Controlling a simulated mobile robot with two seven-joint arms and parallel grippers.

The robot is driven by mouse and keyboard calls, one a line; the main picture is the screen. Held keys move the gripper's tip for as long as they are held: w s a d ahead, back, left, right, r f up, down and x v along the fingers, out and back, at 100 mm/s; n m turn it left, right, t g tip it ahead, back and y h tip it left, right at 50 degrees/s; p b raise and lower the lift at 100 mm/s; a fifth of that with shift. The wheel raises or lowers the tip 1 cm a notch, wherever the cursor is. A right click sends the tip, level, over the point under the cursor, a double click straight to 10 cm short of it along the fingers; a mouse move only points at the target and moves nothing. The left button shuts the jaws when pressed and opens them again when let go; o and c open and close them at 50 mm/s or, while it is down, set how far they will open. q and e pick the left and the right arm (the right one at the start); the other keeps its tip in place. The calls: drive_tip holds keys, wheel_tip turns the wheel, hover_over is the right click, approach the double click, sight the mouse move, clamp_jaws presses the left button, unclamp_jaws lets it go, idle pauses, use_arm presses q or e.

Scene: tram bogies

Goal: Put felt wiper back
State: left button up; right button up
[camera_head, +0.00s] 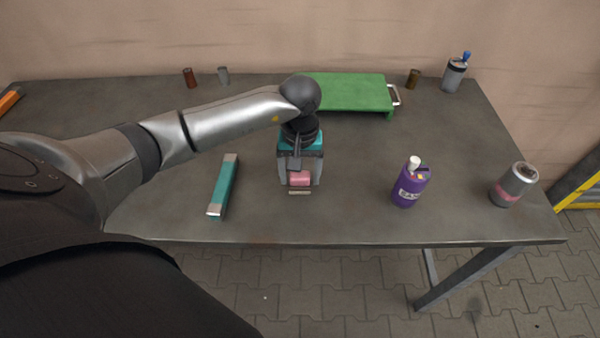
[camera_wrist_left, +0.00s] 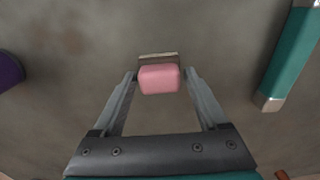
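The pink block with a pale metal strip along one edge, which looks like the felt wiper (camera_head: 300,179), is near the front middle of the table. It also shows in the left wrist view (camera_wrist_left: 159,79). My left gripper (camera_head: 300,183) points down over it, with one finger on each side of the pink part. Narrow gaps seem to show between the fingers and the block, so the gripper looks open around it. Whether the block rests fully on the table is hard to see. My right gripper is not in view.
A teal bar with silver ends (camera_head: 224,185) lies left of the gripper. A purple bottle (camera_head: 411,186) and a grey can with a pink band (camera_head: 514,184) are to the right. A green platform (camera_head: 349,91) stands behind. The grey table (camera_head: 460,140) has clear room between them.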

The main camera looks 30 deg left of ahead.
use_arm(q)
drive_tip(key=shift+o, duration=1)
drive_tip(key=shift+r, duration=0.1)
wheel_tip(320, 180, up, 12)
drive_tip(key=p, duration=0.1)
drive_tip(key=shift+r, duration=0.1)
